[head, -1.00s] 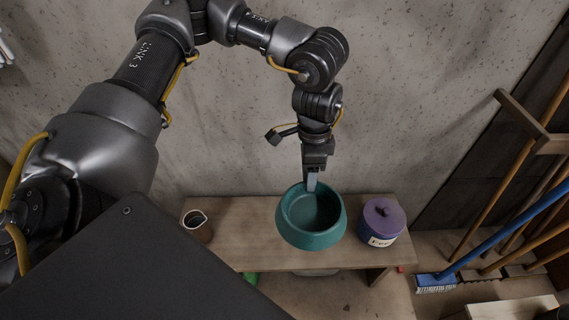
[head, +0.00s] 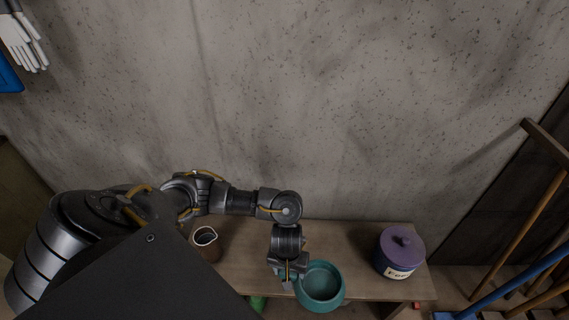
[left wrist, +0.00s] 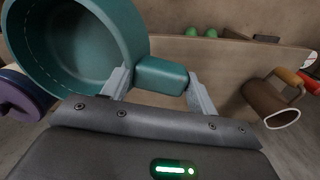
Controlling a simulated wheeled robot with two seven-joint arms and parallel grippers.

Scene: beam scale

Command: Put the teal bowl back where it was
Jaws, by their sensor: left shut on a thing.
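The teal bowl (head: 321,289) is upright at the front part of the wooden bench (head: 350,245), between the brown jug and the purple pot. My left gripper (head: 288,282) is at the bowl's left side in the head view. In the left wrist view the bowl (left wrist: 75,45) is large at upper left, and the left gripper's fingers (left wrist: 160,88) close on its teal side tab (left wrist: 162,74). I cannot tell whether the bowl touches the bench or hangs just above it. My right gripper is out of view.
A brown jug (head: 206,246) stands left of the bowl, behind my arm. A purple lidded pot (head: 399,255) stands to the right, with bare bench between it and the bowl. Brooms and handles (head: 525,255) lean at the far right. A concrete wall is behind.

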